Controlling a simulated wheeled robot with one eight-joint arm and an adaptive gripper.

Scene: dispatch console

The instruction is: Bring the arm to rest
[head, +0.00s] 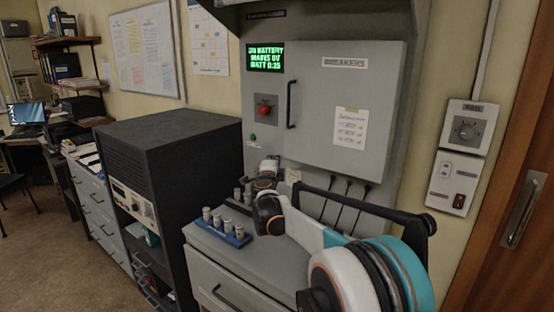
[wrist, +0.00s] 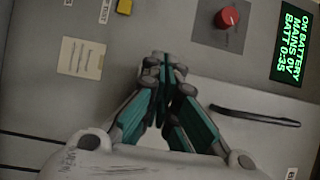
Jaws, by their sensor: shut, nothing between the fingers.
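My arm (head: 325,238) reaches from the lower right of the head view over the grey counter towards the grey breaker cabinet (head: 335,95). Its far end is small near the cabinet's lower front, and the fingers cannot be made out there. In the wrist view my gripper (wrist: 166,68) has its teal-sided fingers together at the tips, with nothing between them. The cabinet face lies beyond them, with a red knob (wrist: 228,17), a dark handle (wrist: 255,115) and a green-lettered display (wrist: 293,45).
A blue rack (head: 232,238) with several small cylinders stands on the counter (head: 205,240) beside my arm. A black equipment rack (head: 170,150) stands to the left. A wall switch (head: 465,130) and wooden door (head: 520,200) are at right. Open floor (head: 50,250) lies at left.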

